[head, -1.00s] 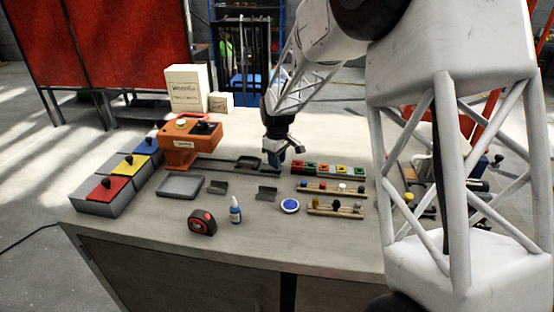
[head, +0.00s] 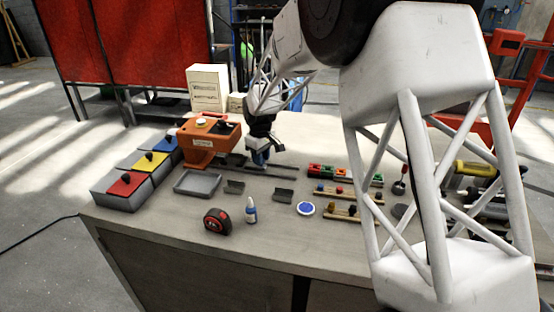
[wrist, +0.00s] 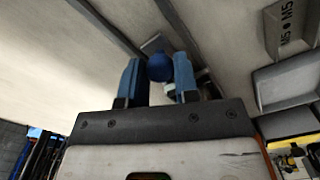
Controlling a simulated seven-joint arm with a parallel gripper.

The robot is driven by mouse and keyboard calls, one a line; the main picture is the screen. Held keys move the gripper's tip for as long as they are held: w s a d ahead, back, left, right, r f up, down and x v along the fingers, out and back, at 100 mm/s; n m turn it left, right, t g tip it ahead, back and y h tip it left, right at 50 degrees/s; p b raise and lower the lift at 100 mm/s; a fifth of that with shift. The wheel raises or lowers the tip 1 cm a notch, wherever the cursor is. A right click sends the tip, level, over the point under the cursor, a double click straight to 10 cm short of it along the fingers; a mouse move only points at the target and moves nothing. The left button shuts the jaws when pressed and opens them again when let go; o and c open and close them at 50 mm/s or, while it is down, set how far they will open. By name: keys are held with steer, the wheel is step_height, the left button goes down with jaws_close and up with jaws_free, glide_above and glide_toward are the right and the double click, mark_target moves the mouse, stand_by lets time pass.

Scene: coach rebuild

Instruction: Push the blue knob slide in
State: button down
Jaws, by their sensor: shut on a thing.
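The blue round knob (wrist: 159,67) shows in the wrist view between the two blue fingers of my gripper (wrist: 157,74), which are shut on it. A small grey plate shows just beyond the knob. In the head view my gripper (head: 258,162) is low over the dark rail (head: 284,174) on the bench, right of the orange machine (head: 208,142). The knob is hidden there behind the fingers, and how far in the slide stands cannot be told. The rail also runs along the upper left of the wrist view (wrist: 105,27).
Red, yellow and blue lidded boxes (head: 122,190) stand at the left. A grey tray (head: 197,183), small brackets (head: 284,196), a tape measure (head: 217,220) and a glue bottle (head: 251,211) lie in front. Coloured bins (head: 342,173) stand right of the rail.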

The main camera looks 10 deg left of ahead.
steer(key=shift+a, duration=1.45)
steer(key=c, duration=0.8)
jaws_free()
steer(key=shift+c, duration=0.2)
steer(key=shift+r, duration=0.1)
step_height(320, 180, up, 8)
steer(key=shift+d, duration=0.1)
